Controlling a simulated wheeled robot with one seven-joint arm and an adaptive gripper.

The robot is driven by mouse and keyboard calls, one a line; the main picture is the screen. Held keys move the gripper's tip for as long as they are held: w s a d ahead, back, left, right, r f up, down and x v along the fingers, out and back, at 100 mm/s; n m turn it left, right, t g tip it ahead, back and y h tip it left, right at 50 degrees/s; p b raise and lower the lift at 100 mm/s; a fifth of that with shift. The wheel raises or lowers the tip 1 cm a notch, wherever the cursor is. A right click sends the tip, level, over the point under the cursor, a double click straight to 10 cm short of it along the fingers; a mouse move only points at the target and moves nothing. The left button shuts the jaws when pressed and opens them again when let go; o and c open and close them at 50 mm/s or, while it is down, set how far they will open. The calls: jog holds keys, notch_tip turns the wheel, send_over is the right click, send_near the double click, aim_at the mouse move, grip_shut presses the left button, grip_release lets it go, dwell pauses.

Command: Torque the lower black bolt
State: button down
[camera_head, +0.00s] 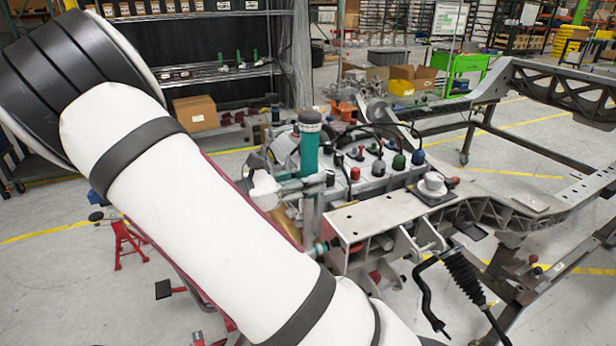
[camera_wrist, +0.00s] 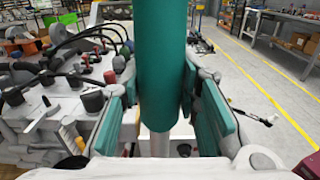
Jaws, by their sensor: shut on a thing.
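My gripper (camera_wrist: 160,112) is shut on a teal cylindrical tool (camera_wrist: 162,62), with teal pads on both sides of it. A thinner pale shaft (camera_wrist: 159,144) shows below the tool's body. In the head view the tool (camera_head: 309,152) stands upright in my gripper (camera_head: 308,184), beside the near left end of the grey chassis frame (camera_head: 375,212). A small dark round thing (camera_wrist: 183,149) shows just right of the shaft in the wrist view; I cannot tell whether it is a bolt. I cannot pick out the lower black bolt with certainty in either view.
A block with red, green, blue and black caps (camera_head: 375,170) and dark hoses stands right behind the tool. A white cup-like part (camera_head: 432,184) sits on the frame. A black ribbed boot (camera_head: 465,275) hangs below it. Red stands (camera_head: 125,243) are at left.

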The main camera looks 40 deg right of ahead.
jog(key=shift+s+a+m+p, duration=0.1)
jog(key=shift+s+m+p, duration=0.25)
jog(key=shift+s, duration=0.25)
jog(key=shift+s, duration=0.2)
jog(key=shift+s+a+m+p, duration=0.2)
jog(key=shift+s+m+p, duration=0.15)
jog(key=shift+s+p, duration=0.2)
jog(key=shift+s+a+f, duration=0.1)
jog(key=shift+s+f, duration=0.05)
jog(key=shift+s, duration=0.25)
dwell(0.4)
jog(key=shift+s+a+m+p, duration=0.1)
jog(key=shift+s+m+p, duration=0.2)
jog(key=shift+p, duration=0.1)
jog(key=shift+s+a+f, duration=0.1)
jog(key=shift+s+f, duration=0.05)
jog(key=shift+s, duration=0.2)
dwell(0.3)
jog(key=shift+p+v, duration=0.3)
jog(key=shift+v, duration=0.8)
dwell(0.5)
